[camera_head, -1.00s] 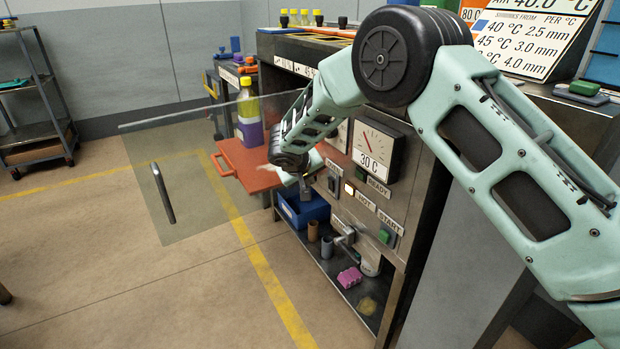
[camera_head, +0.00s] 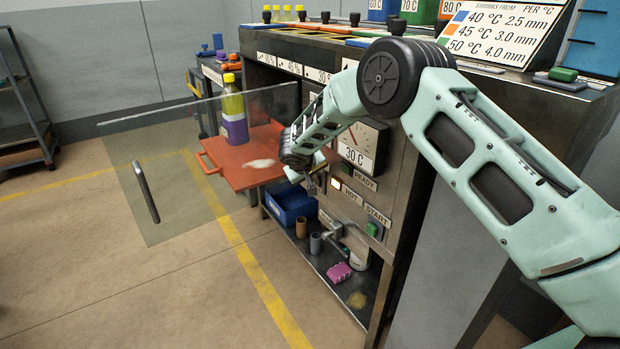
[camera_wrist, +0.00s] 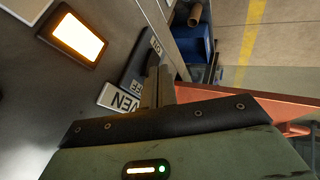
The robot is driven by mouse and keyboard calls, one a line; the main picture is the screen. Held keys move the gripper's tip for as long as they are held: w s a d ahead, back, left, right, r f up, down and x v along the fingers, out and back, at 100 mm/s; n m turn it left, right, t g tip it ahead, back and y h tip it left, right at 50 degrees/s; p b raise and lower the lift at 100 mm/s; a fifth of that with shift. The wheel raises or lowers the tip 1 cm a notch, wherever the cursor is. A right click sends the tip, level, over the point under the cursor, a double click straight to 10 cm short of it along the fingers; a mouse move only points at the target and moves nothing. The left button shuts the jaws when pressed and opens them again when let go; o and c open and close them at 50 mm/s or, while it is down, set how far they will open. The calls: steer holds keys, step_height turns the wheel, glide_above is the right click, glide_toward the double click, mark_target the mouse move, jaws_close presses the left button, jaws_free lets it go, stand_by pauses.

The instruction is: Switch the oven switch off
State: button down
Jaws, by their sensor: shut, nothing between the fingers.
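The oven switch is a dark block on the steel front panel, beside the lit lamp; in the wrist view its dark housing (camera_wrist: 132,62) lies just left of my fingertips. A partly covered white label (camera_wrist: 121,97) reading "VEN" sits below it. My gripper (camera_wrist: 160,74) is shut and empty, its fingertips close to the switch; I cannot tell whether they touch it. In the head view my gripper (camera_head: 311,187) is small, at the panel left of the lamp, and the switch is mostly hidden there. The switch's lever position is not clear.
The lit HOT lamp (camera_head: 336,184) is right of my gripper, with a green START button (camera_head: 373,230) lower right. An open transparent door (camera_head: 190,185) and an orange shelf (camera_head: 240,172) with a bottle (camera_head: 234,115) stand left. A blue bin (camera_head: 288,205) is below.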

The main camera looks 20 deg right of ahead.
steer(key=shift+w+d+r+y, duration=0.1)
steer(key=shift+d+y, duration=0.2)
steer(key=shift+d, duration=0.05)
steer(key=shift+r+p, duration=0.1)
steer(key=shift+p, duration=0.2)
steer(key=shift+r, duration=0.7)
